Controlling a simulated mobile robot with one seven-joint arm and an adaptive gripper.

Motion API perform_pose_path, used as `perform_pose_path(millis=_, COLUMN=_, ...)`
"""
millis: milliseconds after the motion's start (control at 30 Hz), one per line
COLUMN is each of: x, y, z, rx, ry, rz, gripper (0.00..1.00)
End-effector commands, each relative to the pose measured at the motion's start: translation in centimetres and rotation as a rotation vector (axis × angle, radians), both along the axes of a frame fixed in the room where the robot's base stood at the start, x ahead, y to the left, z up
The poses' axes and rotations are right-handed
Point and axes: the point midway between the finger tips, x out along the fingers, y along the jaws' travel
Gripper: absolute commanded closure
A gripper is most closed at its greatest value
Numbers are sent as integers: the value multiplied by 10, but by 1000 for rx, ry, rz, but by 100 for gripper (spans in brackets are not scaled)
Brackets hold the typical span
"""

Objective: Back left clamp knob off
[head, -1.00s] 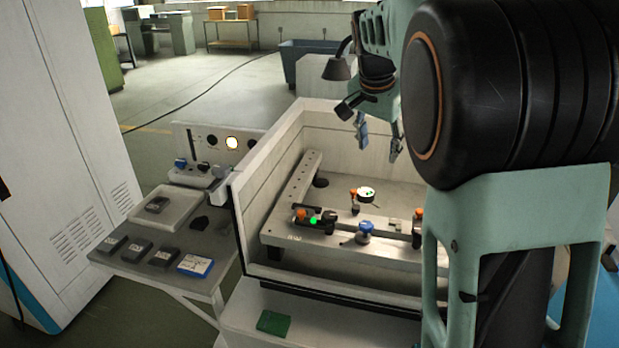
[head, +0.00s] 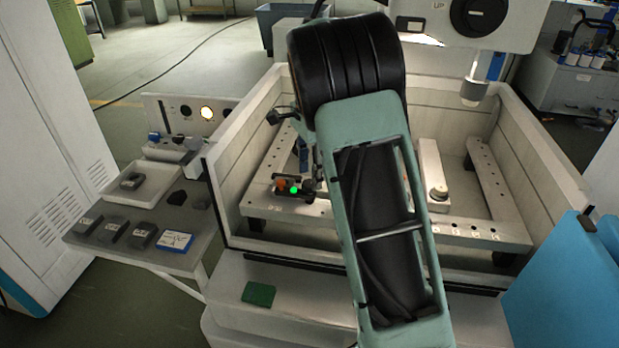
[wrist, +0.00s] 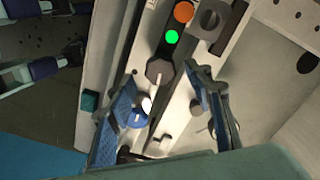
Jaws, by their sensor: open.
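A clamp with an orange part (head: 281,184) and a bright green spot (head: 293,190) sits on the left side of the fixture frame in the head view. In the wrist view I see the orange part (wrist: 184,12), the green spot (wrist: 172,37) and a dark faceted knob (wrist: 159,72). My gripper (wrist: 160,78) is open and empty, its blue fingers on either side of the dark knob in the picture; contact cannot be told. A blue knob (wrist: 134,117) shows beside the left finger. In the head view my arm hides most of the gripper; one blue finger (head: 303,150) shows.
The machine tank's walls (head: 240,130) surround the fixture frame (head: 480,232). A spindle-like head (head: 474,92) hangs at the right. A side table at left holds a white tray (head: 160,180), dark blocks and a blue-edged box (head: 175,242). A green pad (head: 258,293) lies in front.

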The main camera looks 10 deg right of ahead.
Motion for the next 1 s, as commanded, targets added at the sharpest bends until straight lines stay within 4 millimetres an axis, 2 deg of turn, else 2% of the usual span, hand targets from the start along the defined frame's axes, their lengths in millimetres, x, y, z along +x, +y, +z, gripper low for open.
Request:
perform_pose_path(millis=200, x=0, y=0, z=-21, rx=1, ry=0, rz=1, gripper=53)
perform_pose_path(millis=533, x=0, y=0, z=-24, rx=0, ry=-2, rz=2, gripper=54)
perform_pose_path(millis=900, x=0, y=0, z=-23, rx=0, ry=-2, rz=2, gripper=94)
perform_pose_path(millis=1000, x=0, y=0, z=-23, rx=0, ry=-2, rz=4, gripper=94)
